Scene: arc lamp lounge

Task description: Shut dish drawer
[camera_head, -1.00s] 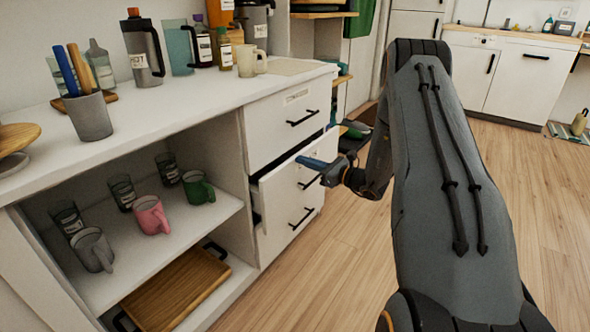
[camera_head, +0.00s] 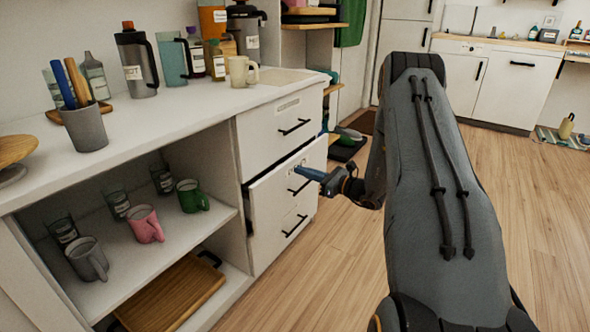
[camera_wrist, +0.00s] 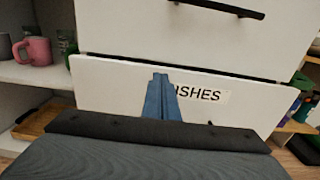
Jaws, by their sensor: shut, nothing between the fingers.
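The dish drawer (camera_head: 285,197) is the middle white drawer of the cabinet, with a dark bar handle. It stands partly open, its front proud of the cabinet at the left edge. In the wrist view its front (camera_wrist: 110,88) carries a label (camera_wrist: 205,94) reading "ISHES", the first letter hidden by my fingers. A dark gap shows above it. My gripper (camera_head: 299,171) is shut and empty, its blue fingers pointing at the upper part of the drawer front, at or very near it. In the wrist view the fingertips (camera_wrist: 160,80) overlap the label's left end; contact is unclear.
A closed upper drawer (camera_head: 275,125) with a handle sits above, and another drawer (camera_head: 287,232) below. To the left, open shelves hold a pink mug (camera_head: 146,223), a green mug (camera_head: 192,196) and a wooden tray (camera_head: 170,297). Wooden floor (camera_head: 330,270) is clear in front.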

